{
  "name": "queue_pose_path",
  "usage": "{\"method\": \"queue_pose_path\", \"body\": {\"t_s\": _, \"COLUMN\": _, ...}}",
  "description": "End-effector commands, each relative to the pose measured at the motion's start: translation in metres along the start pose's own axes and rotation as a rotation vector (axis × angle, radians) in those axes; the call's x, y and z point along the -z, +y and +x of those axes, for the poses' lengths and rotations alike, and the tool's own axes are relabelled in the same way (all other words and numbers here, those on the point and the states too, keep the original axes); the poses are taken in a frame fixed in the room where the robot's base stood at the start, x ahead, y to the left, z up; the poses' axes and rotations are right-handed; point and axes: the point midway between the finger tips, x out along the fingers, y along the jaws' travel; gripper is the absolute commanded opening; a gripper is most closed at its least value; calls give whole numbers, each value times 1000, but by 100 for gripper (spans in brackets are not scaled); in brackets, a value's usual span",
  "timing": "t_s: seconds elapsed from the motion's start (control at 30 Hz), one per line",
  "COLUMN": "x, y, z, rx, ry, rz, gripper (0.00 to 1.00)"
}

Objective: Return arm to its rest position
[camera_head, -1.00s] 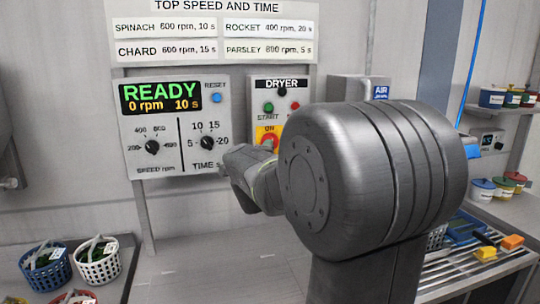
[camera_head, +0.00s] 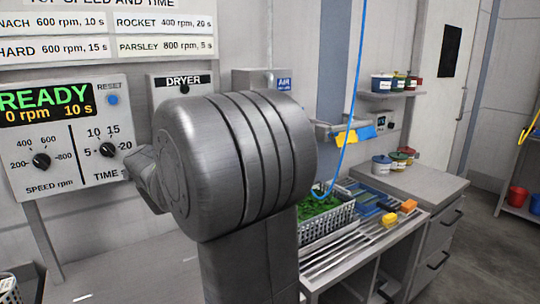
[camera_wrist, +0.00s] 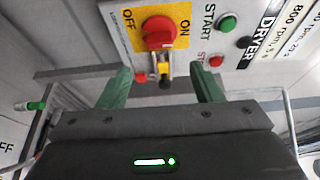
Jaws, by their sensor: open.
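My gripper (camera_wrist: 162,78) shows in the wrist view with its two green fingers apart and nothing held between them. In the head view my grey arm covers most of the dryer panel (camera_head: 180,83) and hides my fingers. The arm is raised and bent in front of the wall.
A basket of greens (camera_head: 325,222) stands right of my arm beside a slatted rack (camera_head: 350,245). A blue hose (camera_head: 352,110) hangs over it. Lidded pots (camera_head: 382,165) stand on the counter. Open floor lies at far right.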

Motion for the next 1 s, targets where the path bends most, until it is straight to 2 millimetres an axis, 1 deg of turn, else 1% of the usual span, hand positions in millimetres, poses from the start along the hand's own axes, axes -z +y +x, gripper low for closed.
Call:
{"method": "queue_pose_path", "body": {"t_s": 0.03, "x": 0, "y": 0, "z": 10, "rx": -2, "ry": 2, "rz": -1, "gripper": 59}}
{"method": "queue_pose_path", "body": {"t_s": 0.2, "x": 1, "y": 0, "z": 39, "rx": -1, "ry": 2, "rz": -1, "gripper": 59}}
{"method": "queue_pose_path", "body": {"t_s": 0.4, "x": 0, "y": -1, "z": 70, "rx": -1, "ry": 1, "rz": -1, "gripper": 59}}
{"method": "queue_pose_path", "body": {"t_s": 0.5, "x": 0, "y": -1, "z": 83, "rx": -1, "ry": 0, "rz": -2, "gripper": 59}}
{"method": "queue_pose_path", "body": {"t_s": 0.7, "x": 0, "y": 0, "z": 96, "rx": 0, "ry": 0, "rz": -1, "gripper": 59}}
{"method": "queue_pose_path", "body": {"t_s": 1.0, "x": 0, "y": 0, "z": 98, "rx": 0, "ry": -1, "rz": -1, "gripper": 59}}
